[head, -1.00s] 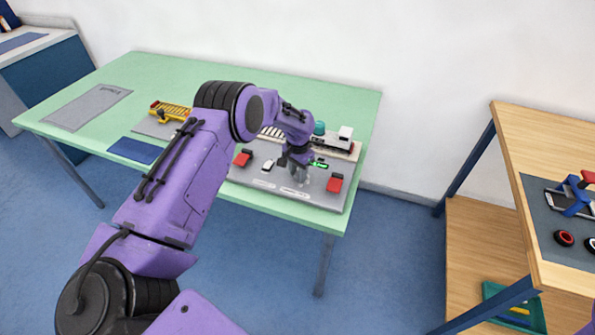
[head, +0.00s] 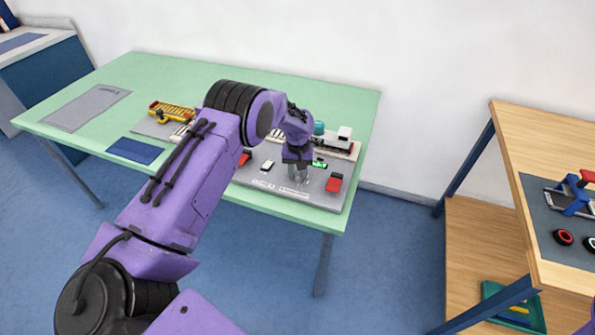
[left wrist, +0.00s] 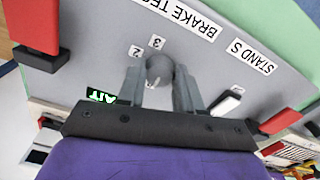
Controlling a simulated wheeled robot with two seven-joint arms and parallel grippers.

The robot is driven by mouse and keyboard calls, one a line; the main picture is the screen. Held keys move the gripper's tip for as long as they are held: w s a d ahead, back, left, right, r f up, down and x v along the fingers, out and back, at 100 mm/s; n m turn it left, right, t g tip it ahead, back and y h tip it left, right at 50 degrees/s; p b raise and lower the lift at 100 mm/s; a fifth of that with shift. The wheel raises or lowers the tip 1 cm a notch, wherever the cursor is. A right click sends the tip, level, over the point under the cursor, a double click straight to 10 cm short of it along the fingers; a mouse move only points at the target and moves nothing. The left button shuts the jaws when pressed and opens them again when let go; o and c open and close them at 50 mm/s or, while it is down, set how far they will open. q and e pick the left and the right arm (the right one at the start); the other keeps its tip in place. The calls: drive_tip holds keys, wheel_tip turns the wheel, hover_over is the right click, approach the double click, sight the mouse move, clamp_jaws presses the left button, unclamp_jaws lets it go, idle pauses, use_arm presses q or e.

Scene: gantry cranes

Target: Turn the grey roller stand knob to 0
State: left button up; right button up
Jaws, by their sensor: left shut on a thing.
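The grey roller stand knob (left wrist: 160,68) shows in the left wrist view on a grey panel (left wrist: 100,40), between the fingers of my left gripper (left wrist: 160,82). The gripper is shut on it. The digits 2 and 3 are printed beside the knob; the rest of its scale is hidden or out of view, and I cannot read where it points. In the head view my left gripper (head: 299,172) points down at the front right of the panel and hides most of the knob.
A small lit green display (head: 320,164) and red blocks (head: 334,182) sit close to the gripper. A white model vehicle (head: 343,138) stands behind. A yellow frame (head: 172,110) and blue mat (head: 134,150) lie left on the green table (head: 225,75). A wooden table (head: 545,130) stands right.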

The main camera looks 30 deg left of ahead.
sight(298, 174)
idle(0.4)
use_arm(q)
drive_tip(key=o, duration=1)
drive_tip(key=shift+o, duration=0.2)
wheel_tip(298, 174, up, 10)
drive_tip(key=b, duration=0.2)
drive_tip(key=shift+r, duration=0.25)
